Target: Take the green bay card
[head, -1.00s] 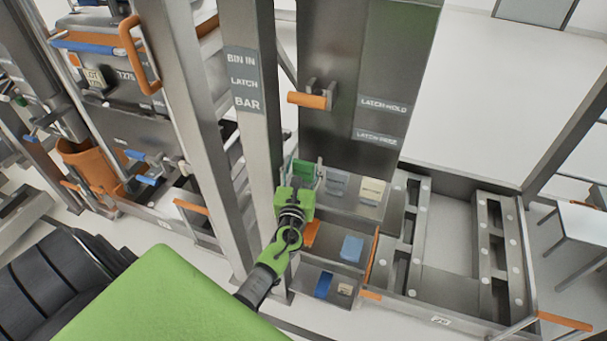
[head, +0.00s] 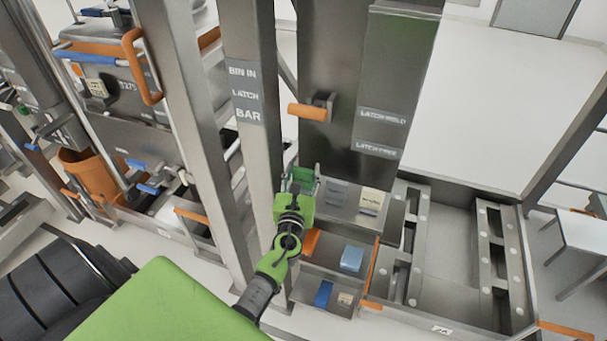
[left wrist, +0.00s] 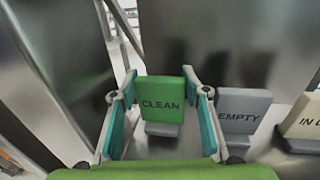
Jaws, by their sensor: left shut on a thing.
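The green bay card (left wrist: 161,100), marked CLEAN, stands upright in a holder in the left wrist view. In the head view the card (head: 301,174) is at the left end of the upper card shelf, partly hidden by my gripper. My left gripper (head: 301,184) is shut on the card, with a teal-padded finger at each side of it. Its fingers also show in the left wrist view (left wrist: 160,112). The card's base appears still at its holder. My right gripper is not in view.
A grey EMPTY card (left wrist: 242,112) stands just right of the green one, with a cream card (head: 374,200) beyond. A steel post (head: 251,150) rises close on the left. A blue block (head: 352,257) lies on the lower shelf. An orange handle (head: 308,112) juts out above.

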